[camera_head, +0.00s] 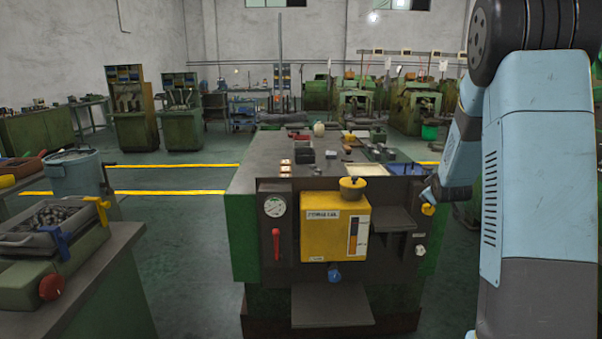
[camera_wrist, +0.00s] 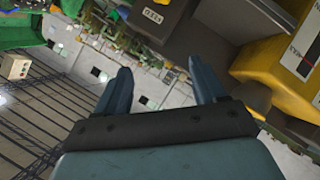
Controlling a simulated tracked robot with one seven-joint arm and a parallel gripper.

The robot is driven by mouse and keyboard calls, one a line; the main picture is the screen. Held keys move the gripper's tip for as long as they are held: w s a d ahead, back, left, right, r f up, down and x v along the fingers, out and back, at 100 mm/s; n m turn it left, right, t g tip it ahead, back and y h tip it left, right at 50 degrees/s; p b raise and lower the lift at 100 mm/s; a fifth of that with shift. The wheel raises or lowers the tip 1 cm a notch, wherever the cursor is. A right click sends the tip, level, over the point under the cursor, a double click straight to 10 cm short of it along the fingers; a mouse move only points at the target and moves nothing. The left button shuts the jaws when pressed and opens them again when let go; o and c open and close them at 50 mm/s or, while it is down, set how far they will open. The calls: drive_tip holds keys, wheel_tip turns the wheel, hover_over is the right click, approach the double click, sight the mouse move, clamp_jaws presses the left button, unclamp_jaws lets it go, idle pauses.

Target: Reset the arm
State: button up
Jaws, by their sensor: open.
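My gripper (camera_wrist: 155,85) shows in the wrist view with its two dark blue fingers well apart and nothing between them. The wrist view is tilted. In the head view my light blue arm stands folded at the right side, and my gripper's fingers are not clearly seen there. The green machine (camera_head: 238,220) stands in the centre with a yellow tank (camera_head: 325,228) on its front. The yellow tank also shows at the upper right of the wrist view (camera_wrist: 285,75), beside the right finger.
A pressure gauge (camera_head: 275,206) and a red handle (camera_head: 276,243) are on the machine's front. A bench with a tray of dark parts (camera_head: 40,245) is at the lower left. A grey-blue drum (camera_head: 75,175) stands behind it. Green floor is clear between bench and machine.

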drive_tip(key=s+a+r+m+g+y, duration=0.1)
drive_tip(key=s+a+r+m+g, duration=0.1)
drive_tip(key=s+a+r, duration=0.55)
drive_tip(key=s+a+r+m+g+y, duration=0.1)
drive_tip(key=s+a, duration=0.3)
drive_tip(key=s, duration=0.8)
drive_tip(key=s+a+r+m+g, duration=0.1)
drive_tip(key=s+a, duration=0.3)
drive_tip(key=s, duration=0.8)
drive_tip(key=s+a+r+m+g+y, duration=0.1)
drive_tip(key=s+a+r+m+g, duration=0.1)
drive_tip(key=s, duration=1)
drive_tip(key=shift+a+r+g+y, duration=0.35)
drive_tip(key=shift+a+r, duration=0.2)
drive_tip(key=shift+a, duration=0.35)
